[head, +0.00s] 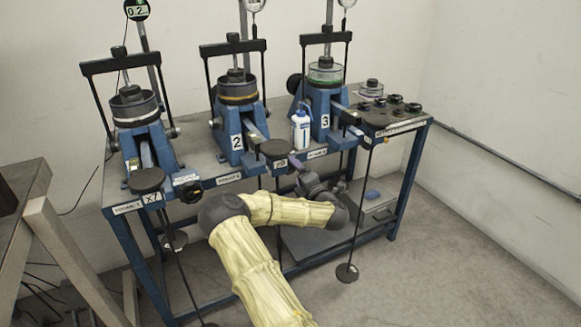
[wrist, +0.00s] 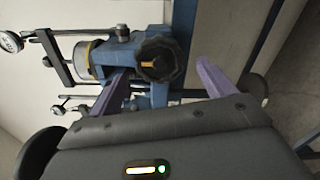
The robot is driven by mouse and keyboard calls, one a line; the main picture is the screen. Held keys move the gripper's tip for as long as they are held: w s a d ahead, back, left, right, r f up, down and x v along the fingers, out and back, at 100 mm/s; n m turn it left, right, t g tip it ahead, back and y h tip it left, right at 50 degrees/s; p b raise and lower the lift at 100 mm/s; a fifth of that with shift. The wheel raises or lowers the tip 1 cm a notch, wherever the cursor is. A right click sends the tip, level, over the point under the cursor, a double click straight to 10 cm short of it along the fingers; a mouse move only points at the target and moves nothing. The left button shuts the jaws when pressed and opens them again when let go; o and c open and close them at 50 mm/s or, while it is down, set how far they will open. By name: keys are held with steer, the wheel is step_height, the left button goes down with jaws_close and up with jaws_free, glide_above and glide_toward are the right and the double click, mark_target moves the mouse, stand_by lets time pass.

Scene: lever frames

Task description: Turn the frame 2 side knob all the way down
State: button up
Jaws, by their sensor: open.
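Frame 2 (head: 237,142) is the middle blue lever frame on the bench, with a gold-banded cup (head: 237,97) that also shows in the wrist view (wrist: 81,58). Its side knob (wrist: 161,58) is black and lobed with a yellow mark, and faces my wrist camera. In the head view the knob is small and partly hidden near my gripper. My gripper (wrist: 162,72) is open, with one purple finger on each side of the knob. The fingers look apart from it; I cannot tell the exact depth gap.
Frame 1 (head: 150,150) stands left and frame 3 (head: 322,118) right on the blue bench. A white bottle (head: 301,128) stands between frames 2 and 3. Hanging rods and weight discs (head: 347,272) are in front of the bench. A wooden trestle (head: 65,245) is at left; floor at right is clear.

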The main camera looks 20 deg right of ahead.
steer(key=s+d+f+m+g+h, duration=0.1)
steer(key=s+f+m+g+h, duration=0.2)
steer(key=m, duration=0.5)
steer(key=s+d+f+m+g+h, duration=0.1)
steer(key=s+d+m+g+h, duration=0.1)
steer(key=s+m+g+h, duration=0.45)
steer(key=s+a+r+m+g+y, duration=0.1)
steer(key=s+a+m+g+y, duration=0.2)
steer(key=s+a, duration=0.8)
steer(key=s+a+r+m+g+y, duration=0.2)
steer(key=s+a+y, duration=0.4)
steer(key=s+a, duration=0.5)
steer(key=shift+s+a+r+m+g, duration=0.2)
steer(key=shift+a+m+g, duration=0.25)
steer(key=shift+a+m, duration=0.55)
